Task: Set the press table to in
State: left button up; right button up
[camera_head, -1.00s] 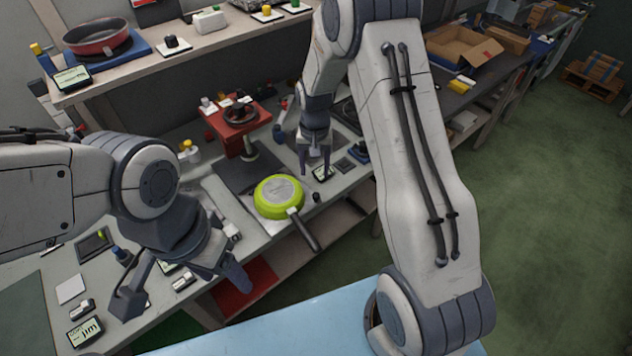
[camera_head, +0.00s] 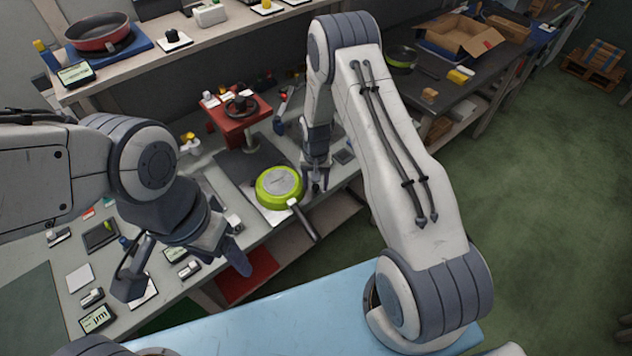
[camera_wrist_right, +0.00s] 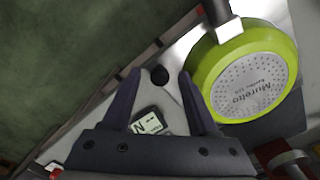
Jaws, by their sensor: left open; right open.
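The red press (camera_head: 232,122) with a dark handwheel stands at the back of the bench in the head view. A lime-green pan (camera_head: 279,186) lies bottom up in front of it, on a pale plate (camera_head: 268,215), its handle toward the lower right. My right gripper (camera_head: 318,186) is open just right of the pan. In the right wrist view, a small black knob (camera_wrist_right: 159,75) shows between its open fingertips (camera_wrist_right: 158,84), with a small display (camera_wrist_right: 148,122) beside it; contact is unclear. My left gripper (camera_head: 190,280) is open over the bench's left part.
A red pan (camera_head: 98,32) sits on the upper shelf at left. Several switches and displays, including one display (camera_head: 96,318), lie on the bench at left. An open cardboard box (camera_head: 460,42) stands on the right-hand bench.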

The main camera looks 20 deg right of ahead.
grip_shut()
dwell(1.4)
